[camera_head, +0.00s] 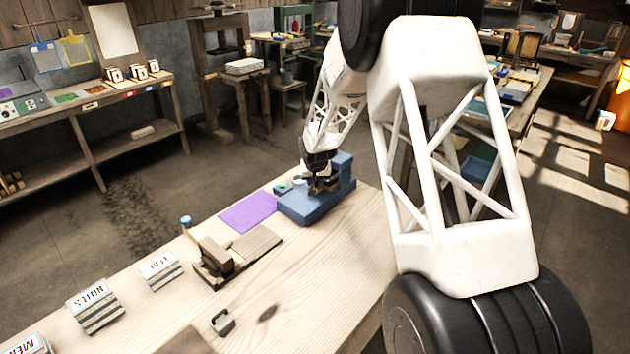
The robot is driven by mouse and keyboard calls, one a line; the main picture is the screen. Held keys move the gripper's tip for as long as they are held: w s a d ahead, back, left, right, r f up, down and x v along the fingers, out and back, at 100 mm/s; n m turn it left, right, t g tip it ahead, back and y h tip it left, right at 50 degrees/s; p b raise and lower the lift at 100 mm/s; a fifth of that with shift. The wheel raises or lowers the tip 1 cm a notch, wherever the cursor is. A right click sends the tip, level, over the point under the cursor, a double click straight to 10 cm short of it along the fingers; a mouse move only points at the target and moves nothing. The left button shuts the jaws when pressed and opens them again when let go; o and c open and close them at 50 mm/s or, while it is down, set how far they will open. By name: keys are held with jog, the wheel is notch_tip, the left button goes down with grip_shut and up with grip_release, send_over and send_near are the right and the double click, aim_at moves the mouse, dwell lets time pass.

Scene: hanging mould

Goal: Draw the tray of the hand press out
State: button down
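A blue device, which looks like the hand press (345,172), stands on the wooden bench near its far edge. Its low blue front part (302,208) reaches toward the lower left; I cannot tell whether this is the tray or the fixed base. My gripper (322,187) points down over the device, at or just above its middle. The fingers are small and dark against the blue body, so I cannot tell whether they are open, shut or touching it. The gripper and arm hide part of the device.
A purple sheet (248,212) lies left of the blue device. A brown wooden block piece (218,258), a flat board (256,244), a small grey metal piece (222,322) and lettered stacks (95,305) lie nearer.

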jog(key=s+a, duration=0.9)
jog(key=shift+a, duration=0.15)
jog(key=c, duration=1.1)
grip_release()
jog(key=shift+s+r, duration=0.1)
jog(key=v, duration=0.7)
jog(key=shift+r, duration=0.3)
jog(key=shift+s, duration=0.15)
